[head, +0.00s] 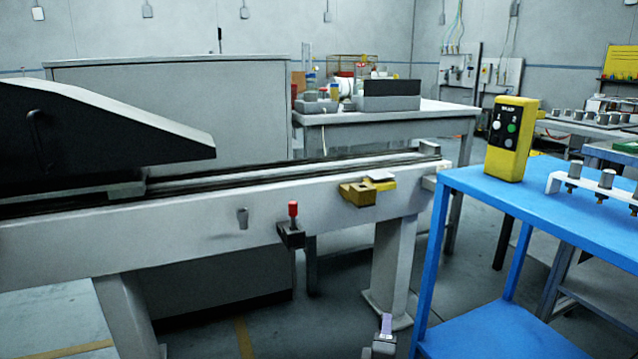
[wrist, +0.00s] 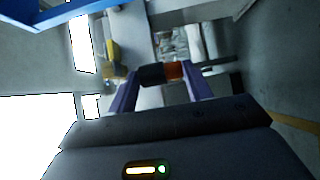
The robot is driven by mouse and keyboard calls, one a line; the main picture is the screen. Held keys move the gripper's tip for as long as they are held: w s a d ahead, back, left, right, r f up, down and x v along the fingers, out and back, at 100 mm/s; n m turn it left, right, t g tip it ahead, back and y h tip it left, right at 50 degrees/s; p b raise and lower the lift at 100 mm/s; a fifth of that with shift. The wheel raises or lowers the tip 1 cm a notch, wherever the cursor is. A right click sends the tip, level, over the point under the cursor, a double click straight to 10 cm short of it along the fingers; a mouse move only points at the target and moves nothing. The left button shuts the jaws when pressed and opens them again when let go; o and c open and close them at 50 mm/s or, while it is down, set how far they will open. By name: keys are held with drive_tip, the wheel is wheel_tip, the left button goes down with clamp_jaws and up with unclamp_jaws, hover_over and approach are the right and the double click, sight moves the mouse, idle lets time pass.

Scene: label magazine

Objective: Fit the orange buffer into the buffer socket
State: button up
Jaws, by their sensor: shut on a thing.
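The orange buffer (wrist: 173,70), a short cylinder with a black part (wrist: 152,75) at its left, lies crosswise between the purple fingers of my gripper (wrist: 160,76) in the wrist view. My gripper is shut on it. In the head view, only a small purple and grey piece, probably of my gripper, shows at the bottom edge; the buffer cannot be made out there. A yellow block (head: 357,195) with a dark opening is fixed on the front of the pale machine beam. I cannot tell for certain whether it is the buffer socket.
The long pale beam (head: 190,215) carries a black bracket with a red knob (head: 292,210) and a small grey fitting (head: 243,216). A blue table (head: 540,205) with a yellow control box (head: 512,140) stands at the right. Open floor shows between the beam's leg and this table.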

wheel_tip(320, 180, down, 10)
drive_tip(key=w+n+y, duration=0.2)
drive_tip(key=n+y, duration=0.1)
drive_tip(key=y, duration=0.1)
drive_tip(key=shift+t+y, duration=0.3)
drive_tip(key=shift+s+d+r, duration=0.1)
drive_tip(key=shift+s+r, duration=0.2)
drive_tip(key=shift+s, duration=0.5)
drive_tip(key=shift+s+a+r, duration=0.1)
drive_tip(key=shift+s+r, duration=0.2)
drive_tip(key=shift+s, duration=0.45)
drive_tip(key=shift+s+d+r, duration=0.1)
drive_tip(key=shift+s+r, duration=0.2)
drive_tip(key=shift+s, duration=0.5)
